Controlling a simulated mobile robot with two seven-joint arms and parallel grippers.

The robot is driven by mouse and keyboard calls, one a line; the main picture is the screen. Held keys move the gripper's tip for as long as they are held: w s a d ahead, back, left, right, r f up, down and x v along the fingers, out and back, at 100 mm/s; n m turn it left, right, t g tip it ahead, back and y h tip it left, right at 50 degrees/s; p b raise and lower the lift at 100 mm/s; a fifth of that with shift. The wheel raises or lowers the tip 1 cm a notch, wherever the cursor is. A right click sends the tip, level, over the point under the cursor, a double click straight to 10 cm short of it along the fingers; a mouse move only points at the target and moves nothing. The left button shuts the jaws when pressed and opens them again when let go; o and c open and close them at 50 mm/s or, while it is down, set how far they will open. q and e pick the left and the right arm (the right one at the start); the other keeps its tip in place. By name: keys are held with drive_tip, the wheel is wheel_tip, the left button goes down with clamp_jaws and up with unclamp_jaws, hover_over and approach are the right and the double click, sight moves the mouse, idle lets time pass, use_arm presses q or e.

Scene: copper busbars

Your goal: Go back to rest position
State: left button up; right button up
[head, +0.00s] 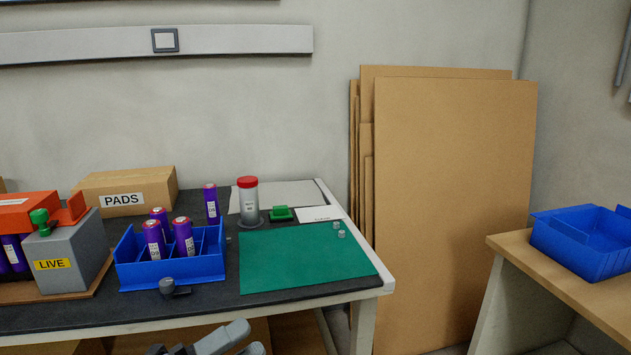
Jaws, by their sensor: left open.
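My left gripper (248,337) shows at the bottom edge of the head view, low in front of the workbench (330,296). Its two grey fingers are apart, with nothing seen between them. Part of it is cut off by the picture edge. My right gripper is not in view.
On the bench stand a blue bin (170,271) with several purple cylinders, a grey LIVE box (70,255), a green mat (300,258), a red-capped jar (248,200) and a PADS carton (125,190). Cardboard sheets (450,190) lean behind. A blue crate (570,250) sits on the right table.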

use_arm(q)
drive_tip(key=s+a+f+n+t+y, duration=0.1)
drive_tip(key=a+f+n+t+y, duration=0.2)
drive_tip(key=f+n+y, duration=0.5)
drive_tip(key=s+a+f+n+t+y, duration=0.25)
drive_tip(key=f+n+y, duration=0.2)
drive_tip(key=n, duration=0.65)
drive_tip(key=s+a+f+n+g+y, duration=0.3)
drive_tip(key=s+f+n+g, duration=0.3)
drive_tip(key=s+f+n, duration=0.5)
wheel_tip(320, 180, up, 13)
drive_tip(key=s+a+m+p, duration=0.1)
drive_tip(key=m+p, duration=0.1)
drive_tip(key=p, duration=1.6)
